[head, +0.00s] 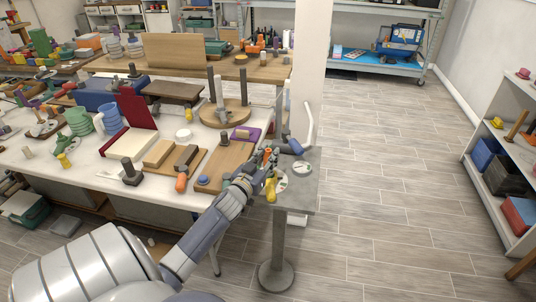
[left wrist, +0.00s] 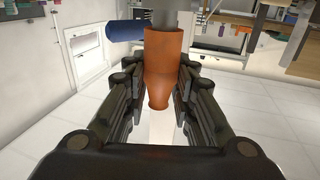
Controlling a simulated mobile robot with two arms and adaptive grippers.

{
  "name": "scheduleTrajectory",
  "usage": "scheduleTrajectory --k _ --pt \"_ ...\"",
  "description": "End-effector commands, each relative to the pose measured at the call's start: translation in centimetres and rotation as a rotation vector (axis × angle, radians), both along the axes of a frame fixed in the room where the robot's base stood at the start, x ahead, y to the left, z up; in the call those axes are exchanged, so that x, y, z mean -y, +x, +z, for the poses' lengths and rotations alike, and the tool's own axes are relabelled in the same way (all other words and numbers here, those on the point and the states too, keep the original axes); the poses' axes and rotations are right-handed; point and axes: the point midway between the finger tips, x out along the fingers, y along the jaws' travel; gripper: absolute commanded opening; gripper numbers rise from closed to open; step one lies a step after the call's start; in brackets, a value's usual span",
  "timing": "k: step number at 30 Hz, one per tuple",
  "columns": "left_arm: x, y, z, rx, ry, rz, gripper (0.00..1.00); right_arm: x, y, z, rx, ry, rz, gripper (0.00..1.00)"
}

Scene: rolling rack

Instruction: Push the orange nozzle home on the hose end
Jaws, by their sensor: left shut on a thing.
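The orange nozzle (left wrist: 165,62) stands between the fingers of my left gripper (left wrist: 160,105) in the left wrist view, wide end up and narrow end toward the palm. In the head view the left gripper (head: 265,165) is over the small grey stand, shut on the orange nozzle (head: 269,153), which is mostly hidden. A grey cylinder (left wrist: 178,12) lies in line with the nozzle's wide mouth; I cannot tell whether it is inside or behind it. A white curved tube (head: 309,122) rises behind the stand. I cannot tell which part is the hose end. My right gripper is not in view.
The grey stand (head: 303,190) also carries white round dials (head: 302,168), a yellow object (head: 271,189) and a blue-grey cylinder (head: 293,145). The cluttered white workbench (head: 85,170) is at left. The floor to the right is clear, up to a shelf (head: 497,165).

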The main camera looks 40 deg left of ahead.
Motion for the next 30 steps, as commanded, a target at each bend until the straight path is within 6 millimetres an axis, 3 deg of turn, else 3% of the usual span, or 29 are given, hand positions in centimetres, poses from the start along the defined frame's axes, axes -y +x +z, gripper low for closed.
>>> scheduleTrajectory --k 24,25,27,30 --pt "0.0 0.0 -1.6 -0.001 0.000 0.000 0.00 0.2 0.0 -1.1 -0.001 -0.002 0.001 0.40" --pt "0.0 0.0 -1.7 -0.001 0.000 0.000 0.31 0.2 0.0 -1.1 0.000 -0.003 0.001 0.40" --pt "0.0 0.0 -1.7 -0.001 0.000 0.000 0.47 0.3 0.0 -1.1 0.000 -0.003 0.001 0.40" --pt "0.0 0.0 -1.6 -0.001 0.000 0.000 0.48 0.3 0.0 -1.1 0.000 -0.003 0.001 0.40"
